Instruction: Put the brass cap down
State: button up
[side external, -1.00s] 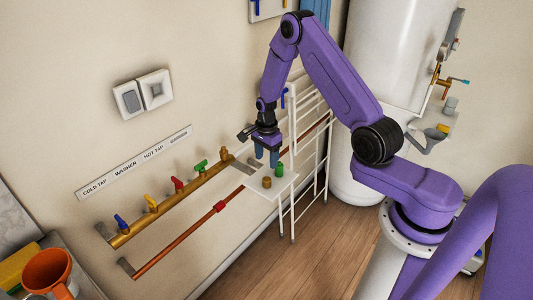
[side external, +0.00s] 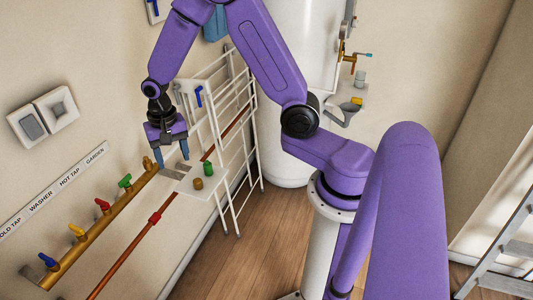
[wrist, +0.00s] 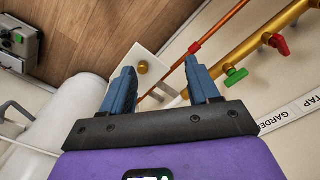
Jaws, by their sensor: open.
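The brass cap (side external: 198,183) stands on a small white shelf plate (side external: 188,190), in front of a green cap (side external: 208,168). In the wrist view the brass cap (wrist: 143,67) sits on the plate, seen between the fingers. My gripper (side external: 171,160) points down with its blue fingers spread and nothing between them. In the side view it hangs to the left of the caps, toward the wall and the end of the brass pipe. It does not appear to touch the cap. The green cap is not seen in the wrist view.
A brass pipe (side external: 100,226) with several coloured taps runs along the wall, with a copper pipe (side external: 130,247) below it. A white wire rack (side external: 240,130) stands right behind the plate. A white tank (side external: 290,160) is farther back. The wooden floor is clear.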

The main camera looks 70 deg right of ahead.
jog(key=s+a+r+n, duration=0.3)
jog(key=s+r+n, duration=0.15)
jog(key=s, duration=0.25)
jog(key=s+a+r+n, duration=0.2)
jog(key=s+r+n, duration=0.1)
jog(key=s+n, duration=0.35)
jog(key=s+d+r+n, duration=0.2)
jog(key=s+n, duration=0.7)
jog(key=s, duration=0.5)
jog(key=shift+r, duration=0.5)
